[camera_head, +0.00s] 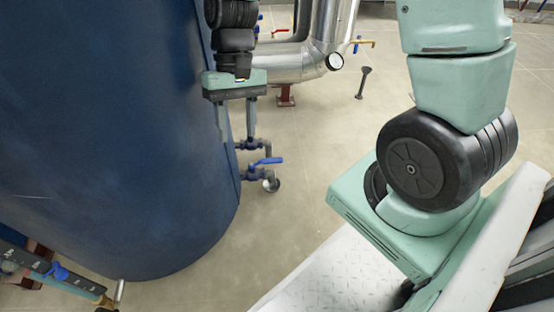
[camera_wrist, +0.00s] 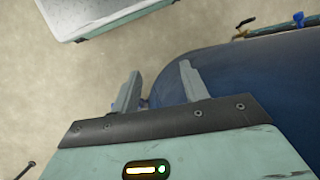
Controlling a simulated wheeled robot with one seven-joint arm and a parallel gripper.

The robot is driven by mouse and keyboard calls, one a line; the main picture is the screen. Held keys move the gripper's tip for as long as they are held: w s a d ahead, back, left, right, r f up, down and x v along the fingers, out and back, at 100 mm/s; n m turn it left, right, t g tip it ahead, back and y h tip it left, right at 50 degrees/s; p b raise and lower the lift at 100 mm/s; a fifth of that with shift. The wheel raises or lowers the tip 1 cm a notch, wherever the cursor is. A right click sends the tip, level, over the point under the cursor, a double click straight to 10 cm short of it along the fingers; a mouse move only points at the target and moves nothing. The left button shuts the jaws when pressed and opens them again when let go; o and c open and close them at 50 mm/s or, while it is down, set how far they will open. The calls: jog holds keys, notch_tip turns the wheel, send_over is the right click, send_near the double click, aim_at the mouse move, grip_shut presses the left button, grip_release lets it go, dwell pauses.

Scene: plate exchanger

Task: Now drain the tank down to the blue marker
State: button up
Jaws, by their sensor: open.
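The large blue tank (camera_head: 110,130) fills the left of the head view; it also shows in the wrist view (camera_wrist: 250,65). Low on its right side are an upper valve (camera_head: 252,144) and a lower valve with a blue lever (camera_head: 268,161), above a short outlet (camera_head: 271,183). My gripper (camera_head: 238,137) is open and empty, fingers pointing down beside the tank wall, seemingly above the valves. In the wrist view my gripper (camera_wrist: 160,70) has its fingers apart, with the valves mostly hidden. A dark gauge strip with a blue piece (camera_head: 57,271) is at lower left; I cannot tell if that is the marker.
Silver pipes (camera_head: 290,62) with a round dial gauge (camera_head: 334,61) stand behind my gripper. A small dark post (camera_head: 363,83) stands on the floor to their right. Another valve with a blue lever (camera_head: 358,43) is farther back. The tiled floor (camera_head: 310,150) right of the valves is clear.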

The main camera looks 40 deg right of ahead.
jog(key=w+d+f+m+t+y+b, duration=0.1)
jog(key=w+d+f+m+y+b, duration=0.2)
jog(key=d+f+m, duration=0.45)
jog(key=w+d+f+m+t+y, duration=0.1)
jog(key=w+d+f+m+y, duration=0.4)
jog(key=d+f, duration=0.45)
jog(key=s+d+f+m+t+y+b, duration=0.2)
jog(key=s+d+f+m+t+y, duration=0.25)
jog(key=d+f, duration=0.45)
jog(key=m+t, duration=0.6)
jog(key=t, duration=0.2)
send_near(274, 159)
jog(key=shift+g+h, duration=0.25)
jog(key=shift+h, duration=0.2)
jog(key=b+x, duration=0.3)
jog(key=x, duration=0.1)
jog(key=b+x, duration=0.3)
jog(key=x, duration=0.1)
jog(key=shift+w+a+r, duration=0.1)
jog(key=shift+a+r, duration=0.1)
jog(key=shift+r, duration=0.05)
jog(key=shift+x, duration=0.85)
jog(key=shift+r, duration=0.1)
